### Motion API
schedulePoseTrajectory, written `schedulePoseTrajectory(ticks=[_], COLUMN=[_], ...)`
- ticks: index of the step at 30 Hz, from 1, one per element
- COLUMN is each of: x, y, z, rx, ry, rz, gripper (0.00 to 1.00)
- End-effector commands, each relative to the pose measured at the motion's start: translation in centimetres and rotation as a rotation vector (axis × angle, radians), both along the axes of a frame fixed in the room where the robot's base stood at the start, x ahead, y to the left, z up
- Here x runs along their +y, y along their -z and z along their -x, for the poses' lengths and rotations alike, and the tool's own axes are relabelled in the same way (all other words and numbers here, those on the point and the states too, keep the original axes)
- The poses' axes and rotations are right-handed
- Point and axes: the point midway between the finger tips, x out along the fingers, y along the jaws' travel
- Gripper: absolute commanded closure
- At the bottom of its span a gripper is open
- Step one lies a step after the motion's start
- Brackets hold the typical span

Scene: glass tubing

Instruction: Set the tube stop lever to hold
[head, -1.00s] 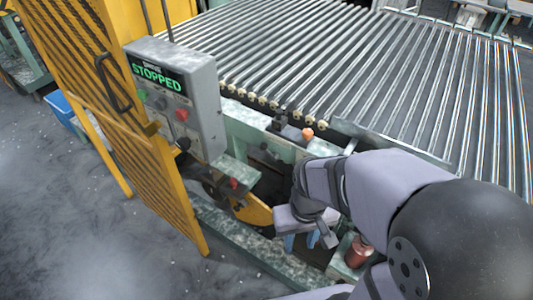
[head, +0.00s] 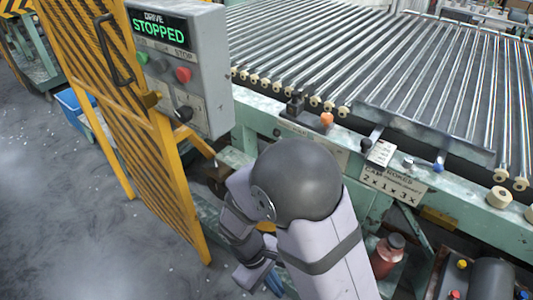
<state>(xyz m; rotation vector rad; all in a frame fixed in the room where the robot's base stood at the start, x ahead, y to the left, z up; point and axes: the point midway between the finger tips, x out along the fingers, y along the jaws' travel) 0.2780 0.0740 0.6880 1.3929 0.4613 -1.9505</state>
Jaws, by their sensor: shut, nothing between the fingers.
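Several small controls sit along the green conveyor frame. They include an orange knob (head: 326,119) beside a black block, a dark knob (head: 366,144) by a small white label, and a blue knob (head: 438,167). I cannot tell which is the tube stop lever, nor read its position. My gripper (head: 262,279) is low at the bottom of the head view, with bluish fingers shut and nothing visible in them. My arm hides part of it. It is well below and left of the knobs, apart from them.
A grey control box (head: 205,75) reads STOPPED, with green and red buttons. A yellow mesh gate (head: 125,110) stands open at left. The roller bed (head: 330,50) is empty. A red-brown bottle (head: 388,255) stands low at right.

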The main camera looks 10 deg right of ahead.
Motion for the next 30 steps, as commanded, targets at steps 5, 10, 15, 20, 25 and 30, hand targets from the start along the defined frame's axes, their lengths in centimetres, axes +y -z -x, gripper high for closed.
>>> schedulePoseTrajectory(ticks=[5, 10, 15, 20, 25, 30], x=[0.2, 0.5, 1.1, 2.6, 4.3, 5.3], y=[4.3, 4.5, 1.7, -3.6, -9.8, -14.1], z=[-5.5, -12.0, -19.4, -26.3, -31.3, -33.5], rx=[-0.028, -0.110, -0.249, -0.437, -0.633, -0.774], ry=[-0.311, -0.532, -0.684, -0.784, -0.843, -0.867], rz=[0.146, 0.294, 0.448, 0.597, 0.744, 0.856], gripper=[1.00, 1.00, 1.00, 1.00, 1.00, 1.00])
